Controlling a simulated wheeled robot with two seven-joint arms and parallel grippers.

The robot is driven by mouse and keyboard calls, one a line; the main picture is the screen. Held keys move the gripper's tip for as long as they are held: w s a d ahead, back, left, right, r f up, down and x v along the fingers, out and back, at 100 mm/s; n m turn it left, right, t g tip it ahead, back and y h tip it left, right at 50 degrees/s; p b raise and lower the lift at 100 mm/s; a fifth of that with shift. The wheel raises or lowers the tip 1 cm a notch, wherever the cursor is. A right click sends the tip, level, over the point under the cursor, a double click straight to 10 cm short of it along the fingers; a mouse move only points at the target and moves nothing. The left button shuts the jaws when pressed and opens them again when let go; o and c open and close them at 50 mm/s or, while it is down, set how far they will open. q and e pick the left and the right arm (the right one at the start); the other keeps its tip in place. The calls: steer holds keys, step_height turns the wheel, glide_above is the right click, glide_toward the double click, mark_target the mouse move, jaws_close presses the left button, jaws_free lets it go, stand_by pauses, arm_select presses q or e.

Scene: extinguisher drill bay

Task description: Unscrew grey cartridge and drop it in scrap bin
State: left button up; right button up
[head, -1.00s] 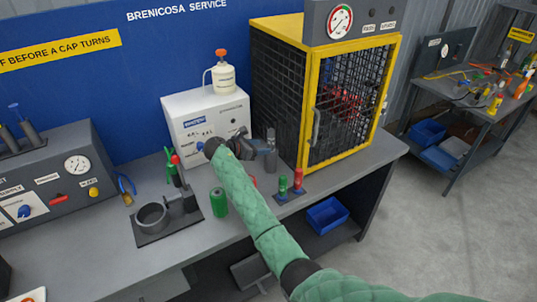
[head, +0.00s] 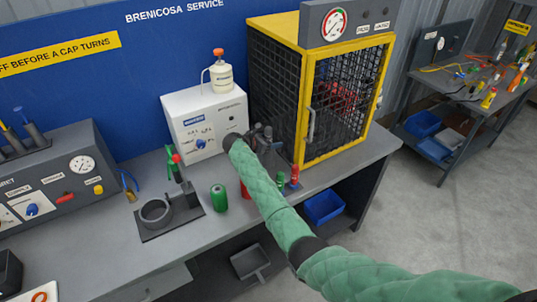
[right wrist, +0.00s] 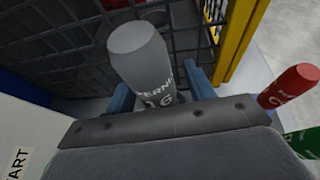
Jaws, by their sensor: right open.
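The grey cartridge (right wrist: 140,58) stands upright in the right wrist view, with white lettering on its side. In the head view my right arm and gripper largely cover it. My right gripper (head: 264,136) is open beside the white machine and the cage. In the right wrist view its two blue fingers (right wrist: 160,92) lie on either side of the cartridge's lower part; I cannot tell whether they touch it. A blue bin (head: 323,208) sits below the bench on the right; no label shows that it is the scrap bin. My left gripper is not in view.
A red cartridge (head: 294,176) and a green one (head: 281,181) stand just right of my gripper. The mesh cage (head: 302,95) is close behind, the white machine (head: 205,125) to the left. A green can (head: 219,198) and a black ring fixture (head: 155,211) stand left of my arm.

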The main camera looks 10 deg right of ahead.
steer(key=shift+w+f, duration=0.1)
jaws_close()
stand_by(1.2)
stand_by(0.3)
